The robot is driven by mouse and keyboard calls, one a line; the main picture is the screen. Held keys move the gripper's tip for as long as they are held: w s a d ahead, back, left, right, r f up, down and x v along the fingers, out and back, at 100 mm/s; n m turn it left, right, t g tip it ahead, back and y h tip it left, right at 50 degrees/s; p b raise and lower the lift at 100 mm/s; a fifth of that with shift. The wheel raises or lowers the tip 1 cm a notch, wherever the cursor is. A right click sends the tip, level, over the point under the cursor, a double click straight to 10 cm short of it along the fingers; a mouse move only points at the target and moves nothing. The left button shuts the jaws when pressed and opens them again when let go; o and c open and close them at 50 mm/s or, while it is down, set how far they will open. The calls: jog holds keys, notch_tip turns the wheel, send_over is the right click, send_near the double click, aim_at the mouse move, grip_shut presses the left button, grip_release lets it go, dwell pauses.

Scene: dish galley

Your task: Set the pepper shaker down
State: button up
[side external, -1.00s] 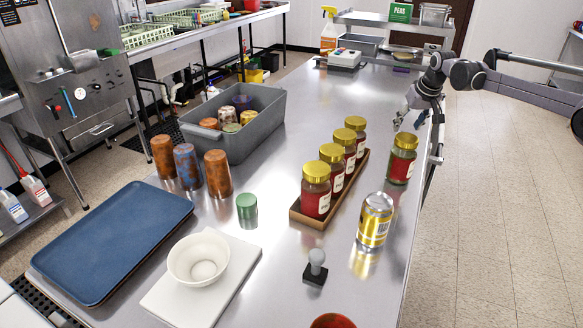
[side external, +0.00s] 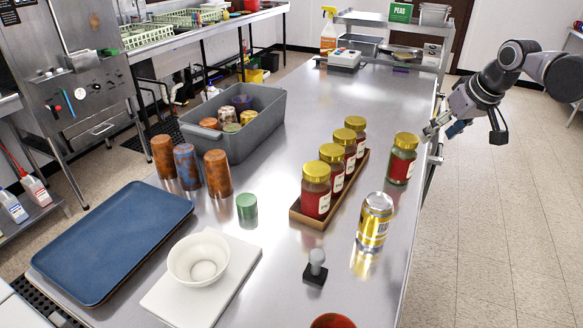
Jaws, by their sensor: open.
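My gripper (side external: 440,130) is at the right edge of the steel table (side external: 300,110), beyond the lone yellow-lidded jar (side external: 402,160). Its fingers are small in this view, look spread apart, and hold nothing that I can see. I cannot pick out a pepper shaker for certain in the side view. If one stands near the jar, it is hidden or too small to tell.
Several yellow-lidded jars stand in a wooden tray (side external: 297,216). Near them are a gold can (side external: 375,222), a grey-knobbed black stamp (side external: 316,268), a green cup (side external: 246,206), a white bowl (side external: 198,258) and a blue tray (side external: 110,240). A grey bin (side external: 262,135) holds several cups. The table's far middle is clear.

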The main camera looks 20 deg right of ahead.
jog(key=s+a+f, duration=0.2)
jog(key=s+f, duration=0.2)
jog(key=s, duration=0.5)
jog(key=s+a+f+n+t, duration=0.1)
jog(key=s+f, duration=0.3)
jog(key=s, duration=0.5)
jog(key=shift+s+a+f+y, duration=0.15)
jog(key=shift+a+f+y, duration=0.15)
jog(key=shift+a, duration=0.45)
